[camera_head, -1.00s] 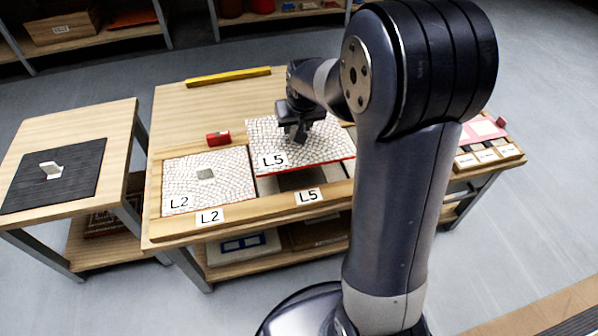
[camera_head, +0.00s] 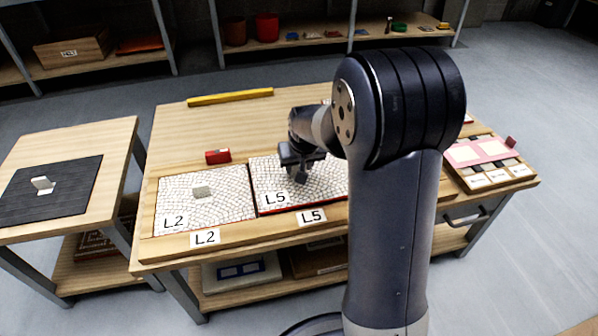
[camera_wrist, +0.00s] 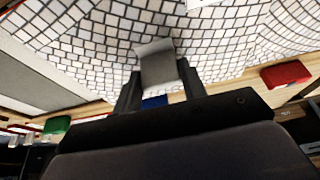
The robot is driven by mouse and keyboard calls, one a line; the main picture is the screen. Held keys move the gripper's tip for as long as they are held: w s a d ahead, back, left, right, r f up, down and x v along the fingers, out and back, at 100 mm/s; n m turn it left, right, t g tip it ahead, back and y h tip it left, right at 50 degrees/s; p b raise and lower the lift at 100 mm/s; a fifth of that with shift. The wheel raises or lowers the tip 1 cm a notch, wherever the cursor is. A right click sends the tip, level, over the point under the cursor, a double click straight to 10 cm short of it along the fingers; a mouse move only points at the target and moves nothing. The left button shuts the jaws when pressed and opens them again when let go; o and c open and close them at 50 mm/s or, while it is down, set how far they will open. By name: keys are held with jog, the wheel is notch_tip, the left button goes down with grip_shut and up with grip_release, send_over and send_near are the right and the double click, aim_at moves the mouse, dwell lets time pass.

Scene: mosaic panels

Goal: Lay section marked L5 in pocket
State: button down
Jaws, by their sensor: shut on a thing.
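The mosaic section marked L5 (camera_head: 268,184) is a white-tiled panel with a red edge. It lies low over its pocket behind the L5 label (camera_head: 311,216) on the front rail. A thin red edge shows along its front, and I cannot tell whether it is fully seated. My gripper (camera_head: 298,174) is above its middle, shut on its grey handle, which shows between the fingers (camera_wrist: 160,88) in the wrist view (camera_wrist: 156,60). My arm hides its right part.
The section marked L2 (camera_head: 225,205) lies in the pocket to the left, with a pale handle. A red block (camera_head: 218,156) and a yellow bar (camera_head: 230,97) are behind on the bench. A pink panel (camera_head: 480,152) is at the right. A side table (camera_head: 90,144) stands left.

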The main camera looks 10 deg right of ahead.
jog(key=shift+f, duration=0.55)
jog(key=shift+f, duration=0.1)
jog(key=c, duration=0.8)
grip_release()
jog(key=shift+f, duration=0.1)
jog(key=shift+c, duration=0.2)
jog(key=shift+r, duration=0.3)
jog(key=p+v, duration=0.3)
jog(key=v, duration=0.8)
jog(key=shift+s+r+p, duration=0.25)
jog(key=shift+r+p, duration=0.05)
jog(key=shift+p, duration=0.1)
